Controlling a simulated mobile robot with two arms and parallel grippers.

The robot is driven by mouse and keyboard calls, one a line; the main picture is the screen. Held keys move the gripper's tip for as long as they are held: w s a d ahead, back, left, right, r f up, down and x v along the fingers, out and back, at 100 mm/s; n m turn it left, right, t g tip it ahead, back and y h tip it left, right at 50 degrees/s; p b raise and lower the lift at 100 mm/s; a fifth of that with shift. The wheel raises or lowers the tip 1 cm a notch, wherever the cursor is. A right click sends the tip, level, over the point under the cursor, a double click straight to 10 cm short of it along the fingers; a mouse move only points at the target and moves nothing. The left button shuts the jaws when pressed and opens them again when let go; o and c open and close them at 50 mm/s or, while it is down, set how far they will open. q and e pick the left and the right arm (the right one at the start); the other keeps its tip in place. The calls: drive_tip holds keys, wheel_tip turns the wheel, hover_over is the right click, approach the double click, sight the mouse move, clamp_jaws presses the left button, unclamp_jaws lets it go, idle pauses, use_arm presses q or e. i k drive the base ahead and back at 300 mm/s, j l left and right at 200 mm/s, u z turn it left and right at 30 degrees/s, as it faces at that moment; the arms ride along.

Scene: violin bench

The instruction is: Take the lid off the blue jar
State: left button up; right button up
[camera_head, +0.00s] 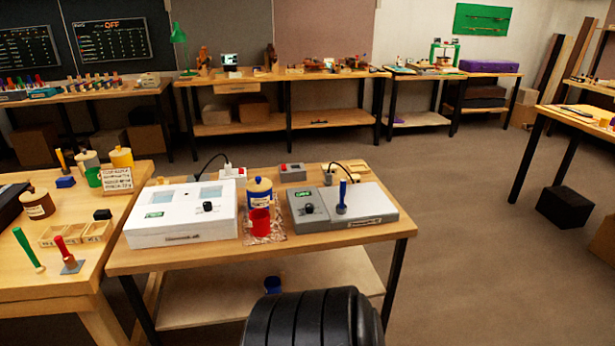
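A jar (260,193) with a blue lid (260,183) and a pale label stands upright on the middle bench, between a white box device and a grey one. The lid sits on the jar and has a small knob on top. A red cup (260,221) stands directly in front and hides the jar's lower part. Neither of my grippers is in view.
The white device (182,228) and the grey device (343,215) flank the jar closely. A left bench holds a yellow jar (121,159), a brown jar (38,205) and small tools. Open floor (470,220) lies right of the middle bench (385,234).

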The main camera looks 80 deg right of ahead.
sight(259, 183)
drive_tip(key=z, duration=2.35)
drive_tip(key=i+l, duration=0.25)
drive_tip(key=l, duration=0.15)
drive_tip(key=i+l, duration=0.55)
drive_tip(key=l, duration=0.2)
drive_tip(key=u, duration=0.05)
